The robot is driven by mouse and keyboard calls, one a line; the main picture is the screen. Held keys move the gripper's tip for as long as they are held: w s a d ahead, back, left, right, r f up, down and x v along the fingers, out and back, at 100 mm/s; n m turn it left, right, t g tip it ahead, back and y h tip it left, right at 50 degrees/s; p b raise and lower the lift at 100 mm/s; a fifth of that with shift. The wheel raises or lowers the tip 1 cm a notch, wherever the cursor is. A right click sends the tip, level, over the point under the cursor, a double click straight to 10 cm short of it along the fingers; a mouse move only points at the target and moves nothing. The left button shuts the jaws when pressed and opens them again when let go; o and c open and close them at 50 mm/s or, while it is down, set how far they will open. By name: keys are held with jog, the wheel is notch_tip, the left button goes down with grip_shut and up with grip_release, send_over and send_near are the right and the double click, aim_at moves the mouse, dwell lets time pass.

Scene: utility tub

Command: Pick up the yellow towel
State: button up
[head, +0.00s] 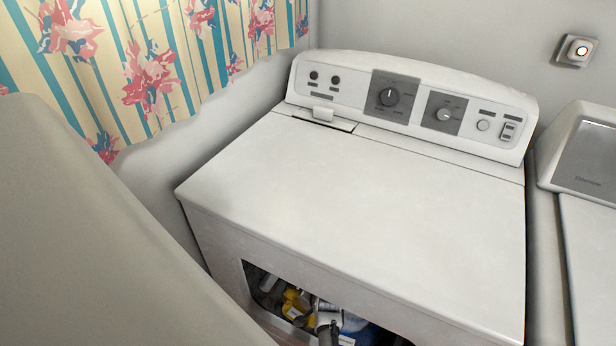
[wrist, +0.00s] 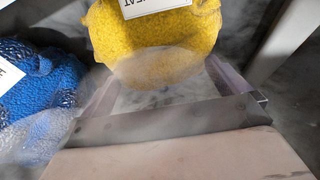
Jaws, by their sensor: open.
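The yellow towel (wrist: 160,45) is a rough-textured bundle with a white label at the top middle of the wrist view. My gripper (wrist: 162,82) is open, its two pale fingers reaching up toward the towel's near edge, one on each side. The towel's lower part overlaps the space between the fingers in the picture; I cannot tell whether they touch it. In the head view, a small yellow patch (head: 294,300) shows inside the machine's front opening, next to part of my arm; the gripper itself is not clear there.
A blue towel (wrist: 38,85) with a white label lies left of my gripper, close to the left finger. The white machine (head: 360,190) has a front opening whose edges surround my arm closely. A second machine (head: 590,160) stands at the right. A floral curtain (head: 150,70) hangs upper left.

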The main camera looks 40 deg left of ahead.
jog(key=c, duration=1.4)
jog(key=shift+o, duration=0.2)
